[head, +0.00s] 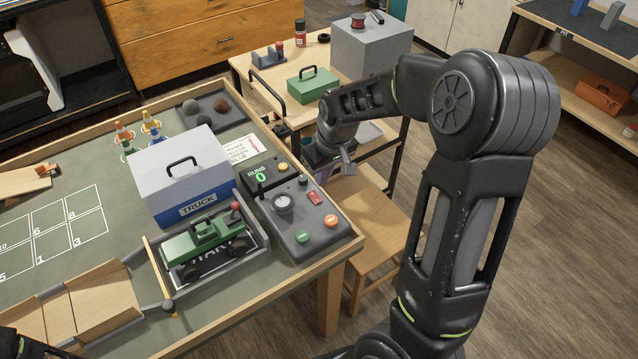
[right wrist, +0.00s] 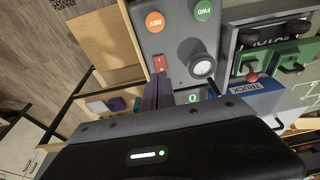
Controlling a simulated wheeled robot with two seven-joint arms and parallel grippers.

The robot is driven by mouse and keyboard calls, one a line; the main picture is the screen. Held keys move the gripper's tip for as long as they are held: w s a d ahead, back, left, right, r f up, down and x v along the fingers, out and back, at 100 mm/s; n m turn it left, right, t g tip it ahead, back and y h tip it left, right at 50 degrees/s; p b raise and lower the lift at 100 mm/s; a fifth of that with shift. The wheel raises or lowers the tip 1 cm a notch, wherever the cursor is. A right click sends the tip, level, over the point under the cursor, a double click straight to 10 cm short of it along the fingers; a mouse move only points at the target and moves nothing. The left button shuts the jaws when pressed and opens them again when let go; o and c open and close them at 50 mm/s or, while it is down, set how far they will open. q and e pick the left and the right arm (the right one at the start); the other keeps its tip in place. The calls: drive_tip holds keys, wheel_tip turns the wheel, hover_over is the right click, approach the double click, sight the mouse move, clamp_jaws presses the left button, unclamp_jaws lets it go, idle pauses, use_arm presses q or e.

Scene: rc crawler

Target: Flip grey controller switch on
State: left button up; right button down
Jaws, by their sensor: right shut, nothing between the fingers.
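The grey controller (head: 297,228) sits at the right end of the table, with a red switch (head: 316,198), a round dial and green and orange buttons on top. In the right wrist view the red switch (right wrist: 160,64) shows just beyond my fingertips. My right gripper (head: 345,162) is shut and empty, up and to the right of the switch in the head view, apart from it. Its dark fingers (right wrist: 158,92) point toward the controller in the wrist view. Whether the switch is on or off I cannot tell. My left gripper is out of view.
A green crawler (head: 205,245) sits in a grey tray left of the controller. A grey box labelled TRUCK (head: 180,170) stands behind the crawler. A black counter box (head: 262,172) reading 0 adjoins the controller. A wooden chair (head: 370,215) stands right of the table.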

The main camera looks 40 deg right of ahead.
drive_tip(key=v, duration=0.2)
drive_tip(key=s+v, duration=0.1)
drive_tip(key=v, duration=0.2)
drive_tip(key=shift+s, duration=0.15)
drive_tip(key=shift+f, duration=0.1)
idle(0.3)
